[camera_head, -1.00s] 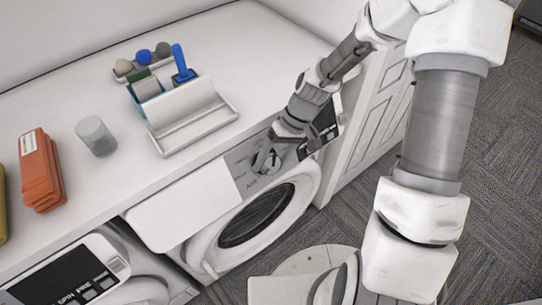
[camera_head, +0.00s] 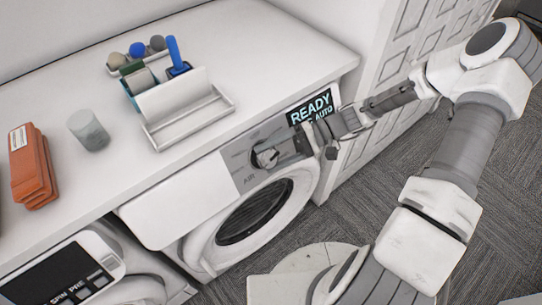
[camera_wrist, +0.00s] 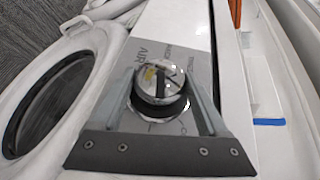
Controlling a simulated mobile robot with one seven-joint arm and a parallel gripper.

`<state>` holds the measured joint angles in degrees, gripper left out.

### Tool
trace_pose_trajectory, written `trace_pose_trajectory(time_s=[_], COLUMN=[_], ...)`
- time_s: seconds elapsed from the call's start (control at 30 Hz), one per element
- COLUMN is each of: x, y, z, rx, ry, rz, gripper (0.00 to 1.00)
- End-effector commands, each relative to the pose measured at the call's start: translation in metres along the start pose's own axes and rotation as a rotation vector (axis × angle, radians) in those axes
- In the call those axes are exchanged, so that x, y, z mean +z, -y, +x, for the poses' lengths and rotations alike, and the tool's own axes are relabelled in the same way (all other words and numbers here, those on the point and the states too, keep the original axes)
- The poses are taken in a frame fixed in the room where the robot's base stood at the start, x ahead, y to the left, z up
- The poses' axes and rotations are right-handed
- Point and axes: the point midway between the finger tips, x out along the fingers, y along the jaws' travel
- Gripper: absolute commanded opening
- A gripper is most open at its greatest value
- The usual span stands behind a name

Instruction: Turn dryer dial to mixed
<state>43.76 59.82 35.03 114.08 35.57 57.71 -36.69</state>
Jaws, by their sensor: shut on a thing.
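The dryer (camera_head: 255,215) stands under the counter with its round door closed. Its silver dial (camera_head: 266,158) sits on the grey panel, left of a lit display (camera_head: 311,107) reading READY and AUTO. In the wrist view the shiny round dial (camera_wrist: 160,80) lies between my two fingers. My gripper (camera_head: 280,148) reaches the dial from the right and is shut on it; the wrist view shows the gripper (camera_wrist: 161,88) with one finger on each side. AIR is readable beside the dial; other labels are too small or partly hidden, and the pointer setting cannot be told.
A second machine (camera_head: 75,270) with a dark display stands to the left. On the counter (camera_head: 280,60) are a white caddy (camera_head: 185,110) with brushes, a grey cup (camera_head: 88,130) and an orange stack (camera_head: 33,165). A panelled door (camera_head: 400,80) stands close on the right.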

Motion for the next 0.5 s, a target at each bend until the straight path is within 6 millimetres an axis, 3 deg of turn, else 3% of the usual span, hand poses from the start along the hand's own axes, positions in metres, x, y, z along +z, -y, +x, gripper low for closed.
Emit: trace_pose_trajectory(time_s=[0.5], x=[0.0002], y=[-0.0004], z=[0.0003], rx=[-0.138], ry=[0.001], rz=[0.071], gripper=[0.21])
